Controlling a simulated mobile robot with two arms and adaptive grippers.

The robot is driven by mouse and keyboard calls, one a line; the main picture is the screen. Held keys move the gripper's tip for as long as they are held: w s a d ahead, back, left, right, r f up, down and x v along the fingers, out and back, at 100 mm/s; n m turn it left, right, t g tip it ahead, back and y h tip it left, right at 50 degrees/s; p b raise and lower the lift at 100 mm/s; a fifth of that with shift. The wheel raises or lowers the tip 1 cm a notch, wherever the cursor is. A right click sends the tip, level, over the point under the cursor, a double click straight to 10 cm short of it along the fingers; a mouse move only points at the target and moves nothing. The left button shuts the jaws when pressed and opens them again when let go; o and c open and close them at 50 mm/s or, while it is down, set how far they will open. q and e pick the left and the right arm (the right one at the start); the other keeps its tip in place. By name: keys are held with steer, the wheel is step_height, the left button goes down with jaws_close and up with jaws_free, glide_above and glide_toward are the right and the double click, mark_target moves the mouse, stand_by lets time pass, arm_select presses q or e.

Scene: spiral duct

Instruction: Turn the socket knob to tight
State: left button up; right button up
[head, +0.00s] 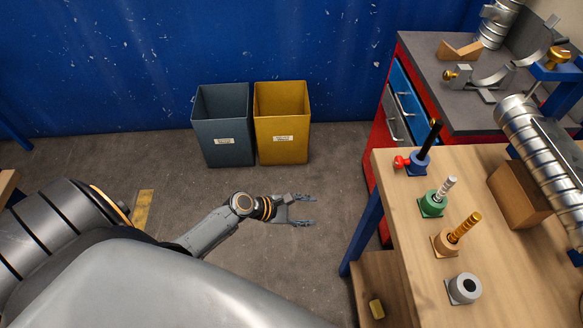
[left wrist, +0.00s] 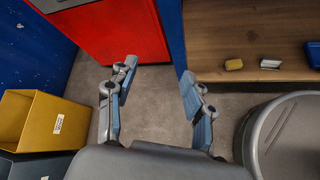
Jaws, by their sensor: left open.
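A red knob (head: 401,162) sticks out to the left from a blue socket (head: 418,163) near the far left corner of the wooden workbench (head: 400,240). A dark, black-tipped tool (head: 431,139) stands tilted in that socket. I cannot read how tight the knob is. My left gripper (head: 312,209) is open and empty over the floor, left of the workbench and well apart from the knob. Its two spread fingers also show in the left wrist view (left wrist: 160,72), with no socket or knob between them. My right gripper is not in view.
Green (head: 432,204), tan (head: 446,242) and grey (head: 464,289) sockets line the bench; the grey one is empty. A spiral duct (head: 535,145) lies to the right. Grey (head: 223,125) and yellow (head: 282,122) bins stand by the wall. A red cabinet (left wrist: 112,30) stands behind the bench.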

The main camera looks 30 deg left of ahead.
arm_select(q)
steer(key=s+a+f+m+g+y, duration=0.1)
steer(key=s+a+f+m+y, duration=0.1)
steer(key=s+f, duration=0.3)
step_height(320, 180, down, 4)
steer(key=shift+s+r+m+g+p, duration=0.2)
steer(key=shift+m+g+p, duration=0.15)
steer(key=shift+m, duration=0.35)
